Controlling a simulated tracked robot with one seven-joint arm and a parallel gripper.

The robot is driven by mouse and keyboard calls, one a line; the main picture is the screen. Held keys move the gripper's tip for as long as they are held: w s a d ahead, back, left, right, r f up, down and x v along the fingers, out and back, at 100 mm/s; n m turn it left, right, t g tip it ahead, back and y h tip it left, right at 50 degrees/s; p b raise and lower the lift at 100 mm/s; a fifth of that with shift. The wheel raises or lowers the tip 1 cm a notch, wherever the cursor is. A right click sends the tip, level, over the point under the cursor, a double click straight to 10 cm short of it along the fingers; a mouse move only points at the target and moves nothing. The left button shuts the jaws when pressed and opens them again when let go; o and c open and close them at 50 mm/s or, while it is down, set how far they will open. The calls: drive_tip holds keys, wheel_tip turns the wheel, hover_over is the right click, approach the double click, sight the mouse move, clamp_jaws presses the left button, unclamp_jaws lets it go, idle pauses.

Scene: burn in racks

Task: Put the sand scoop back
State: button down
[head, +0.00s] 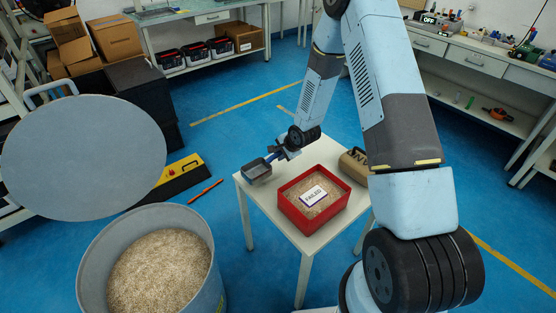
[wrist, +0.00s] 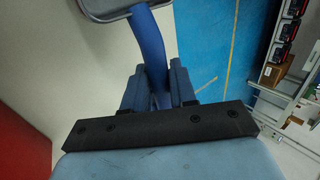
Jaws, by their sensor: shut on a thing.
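The sand scoop (head: 257,169) has a grey pan and a blue handle (wrist: 153,50). My gripper (head: 284,153) is shut on the handle, and both fingers flank it in the wrist view (wrist: 158,88). In the head view the pan is at the back left corner of the small white table (head: 262,203). I cannot tell whether it touches the tabletop. The pan is cut off at the top of the wrist view, and its inside is hard to make out.
A red tray (head: 287,207) of sand holds a pack marked FAILED (head: 314,195). A brown sand bag (head: 354,161) sits behind it, partly hidden by my arm. A sand drum (head: 98,257) with a raised round lid (head: 82,158) stands left. Blue floor lies between.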

drive_tip(key=shift+w+f, duration=0.1)
drive_tip(key=shift+f, duration=1.55)
drive_tip(key=c, duration=0.9)
unclamp_jaws()
